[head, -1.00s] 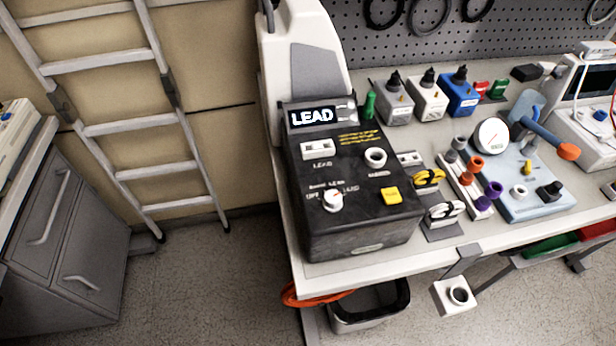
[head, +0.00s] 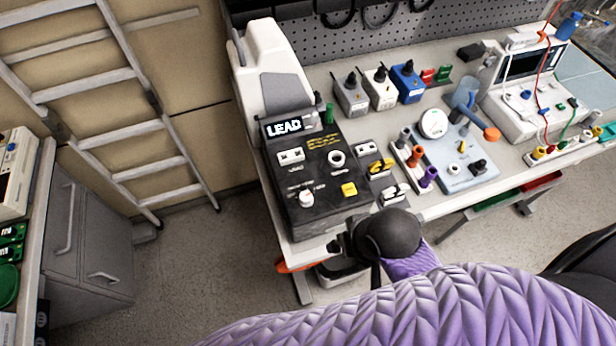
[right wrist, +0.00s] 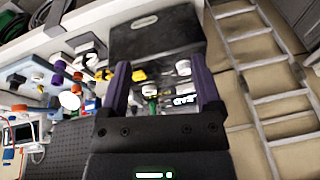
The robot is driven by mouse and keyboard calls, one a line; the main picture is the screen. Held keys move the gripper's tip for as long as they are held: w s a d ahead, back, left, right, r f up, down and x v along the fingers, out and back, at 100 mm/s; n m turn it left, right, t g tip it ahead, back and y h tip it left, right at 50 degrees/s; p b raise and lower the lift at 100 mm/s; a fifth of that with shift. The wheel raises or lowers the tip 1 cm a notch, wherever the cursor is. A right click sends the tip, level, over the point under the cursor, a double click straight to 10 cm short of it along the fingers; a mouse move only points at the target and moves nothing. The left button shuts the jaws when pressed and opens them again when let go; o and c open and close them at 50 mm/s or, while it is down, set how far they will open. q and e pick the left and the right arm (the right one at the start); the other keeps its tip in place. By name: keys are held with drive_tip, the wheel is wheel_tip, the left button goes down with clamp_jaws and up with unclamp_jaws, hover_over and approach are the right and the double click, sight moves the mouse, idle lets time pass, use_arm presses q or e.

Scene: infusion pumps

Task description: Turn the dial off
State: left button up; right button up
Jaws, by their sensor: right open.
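The dial (head: 306,198) is a white round knob at the lower left of the black box's sloped panel. The black box (head: 312,221) has a lit "LEAD" display (head: 283,127) at its top. I cannot read the dial's pointer setting now. My right gripper (head: 343,241) is dark and sits near the box's front right corner, apart from the dial. In the right wrist view, turned roughly upside down, my right gripper (right wrist: 162,82) is open with two purple fingers. The dial (right wrist: 183,67) shows between the fingers, and nothing is held. My left gripper is not in view.
A yellow button (head: 349,189) is on the same panel, right of the dial. Several jacks and clips stand beside the box to the right. A pale blue device (head: 452,175) lies farther right. A ladder (head: 137,125) leans at the left, with open floor below.

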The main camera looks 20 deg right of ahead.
drive_tip(key=w+a+m+y, duration=0.1)
drive_tip(key=w+m+y, duration=0.1)
drive_tip(key=w+m, duration=0.55)
drive_tip(key=m+g+y, duration=0.1)
drive_tip(key=m, duration=1.3)
approach(306, 196)
drive_tip(key=shift+n, duration=0.25)
drive_tip(key=b+x, duration=0.3)
drive_tip(key=x, duration=0.6)
drive_tip(key=shift+f, duration=0.1)
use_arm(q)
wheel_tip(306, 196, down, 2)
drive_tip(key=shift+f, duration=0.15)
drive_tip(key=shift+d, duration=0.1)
use_arm(e)
clamp_jaws()
